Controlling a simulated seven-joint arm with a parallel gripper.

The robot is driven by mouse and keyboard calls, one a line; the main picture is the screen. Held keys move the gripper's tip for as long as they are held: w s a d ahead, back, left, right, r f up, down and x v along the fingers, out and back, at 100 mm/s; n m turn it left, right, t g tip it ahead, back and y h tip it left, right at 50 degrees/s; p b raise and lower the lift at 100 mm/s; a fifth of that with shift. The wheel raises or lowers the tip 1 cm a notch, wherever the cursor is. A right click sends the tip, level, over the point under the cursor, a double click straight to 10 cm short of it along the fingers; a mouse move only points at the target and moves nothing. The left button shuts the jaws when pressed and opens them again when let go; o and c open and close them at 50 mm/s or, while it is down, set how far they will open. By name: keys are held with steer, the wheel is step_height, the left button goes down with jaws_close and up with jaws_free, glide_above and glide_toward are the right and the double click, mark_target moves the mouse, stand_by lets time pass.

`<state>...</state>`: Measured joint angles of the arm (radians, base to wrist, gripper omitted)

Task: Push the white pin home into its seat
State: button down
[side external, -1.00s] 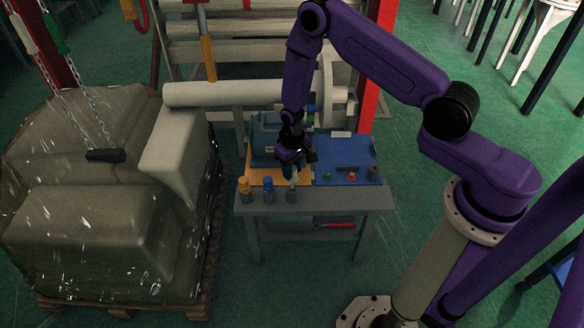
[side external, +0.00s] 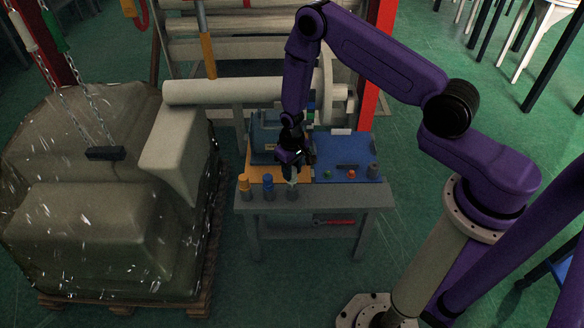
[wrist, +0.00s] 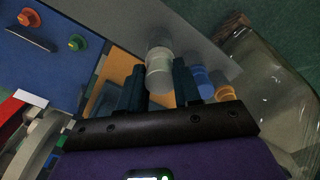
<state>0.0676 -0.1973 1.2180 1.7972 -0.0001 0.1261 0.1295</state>
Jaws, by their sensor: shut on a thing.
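The white pin (wrist: 159,72) is between the two dark fingers of my gripper (wrist: 160,88) in the wrist view. My gripper is shut on it. In the side view my gripper (side external: 291,167) points down over the table's front edge, at the right end of a row of pins. The white pin (side external: 292,180) shows only as a small pale piece below the fingers. Its grey seat (side external: 292,193) is beneath it. I cannot tell how deep the pin sits in it.
A blue pin (side external: 268,181) and an orange pin (side external: 244,183) stand upright in grey seats to the left. A blue panel (side external: 345,172) with small knobs lies to the right on the grey table (side external: 330,199). A wrapped pallet load (side external: 90,210) stands left of the table.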

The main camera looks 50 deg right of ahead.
steer(key=shift+f, duration=1.65)
steer(key=c, duration=0.7)
jaws_free()
steer(key=shift+r, duration=0.15)
step_height(320, 180, up, 17)
steer(key=shift+r, duration=0.1)
